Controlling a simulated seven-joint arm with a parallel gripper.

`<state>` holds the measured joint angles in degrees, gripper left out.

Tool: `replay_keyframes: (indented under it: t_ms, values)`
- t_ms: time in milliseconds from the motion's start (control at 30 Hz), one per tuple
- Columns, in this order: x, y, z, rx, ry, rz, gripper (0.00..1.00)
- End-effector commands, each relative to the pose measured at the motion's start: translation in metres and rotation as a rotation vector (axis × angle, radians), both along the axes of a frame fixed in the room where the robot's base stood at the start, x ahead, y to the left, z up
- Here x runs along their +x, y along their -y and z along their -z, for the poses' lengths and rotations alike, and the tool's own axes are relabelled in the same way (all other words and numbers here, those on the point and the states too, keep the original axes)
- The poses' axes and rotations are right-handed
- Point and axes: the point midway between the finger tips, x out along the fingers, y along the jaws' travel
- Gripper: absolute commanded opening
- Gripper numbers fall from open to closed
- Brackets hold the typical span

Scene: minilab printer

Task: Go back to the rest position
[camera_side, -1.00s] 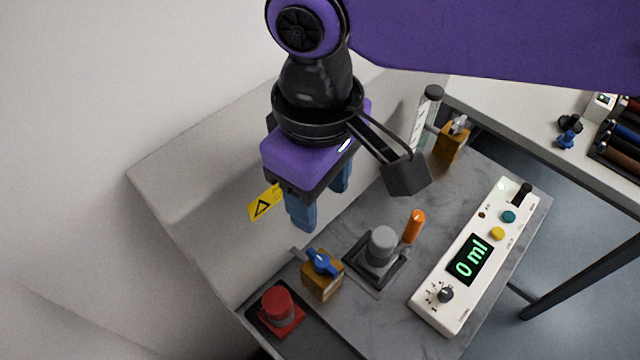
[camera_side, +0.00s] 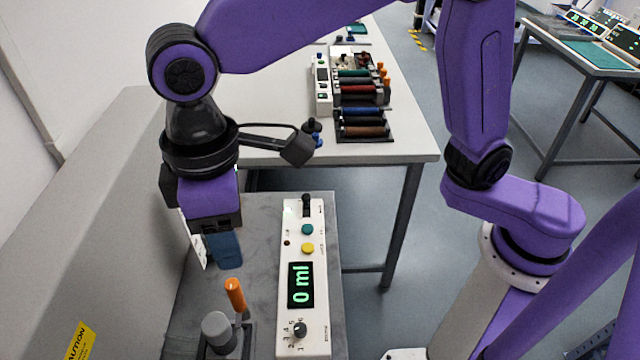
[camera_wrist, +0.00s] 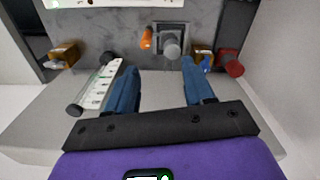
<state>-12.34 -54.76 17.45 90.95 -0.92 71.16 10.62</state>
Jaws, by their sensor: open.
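My gripper (camera_side: 224,250) has a purple body and blue fingers. In the side view it hangs above the grey bench top, behind the orange-handled lever, and only one finger shows clearly. In the wrist view my gripper (camera_wrist: 160,100) has its two blue fingers wide apart. Nothing is between them at the tips. A clear tube with a dark cap (camera_wrist: 97,88) lies in the picture just left of the left finger; I cannot tell whether they touch.
A white control panel (camera_side: 318,210) reads "0 ml". The orange lever (camera_side: 235,294) and grey knob (camera_side: 216,328) stand near it. A red button (camera_wrist: 230,62) and brass valves (camera_wrist: 62,52) show in the wrist view.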

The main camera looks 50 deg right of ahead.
Motion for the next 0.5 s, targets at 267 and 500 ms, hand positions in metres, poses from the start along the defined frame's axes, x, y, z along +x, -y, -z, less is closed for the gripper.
replay_keyframes:
  t_ms: [267, 500]
  values:
    - [-0.017, 0.113, 0.009, 0.009, -0.002, -0.033, 0.53]
    - [-0.05, 0.208, 0.025, 0.016, -0.003, -0.063, 0.53]
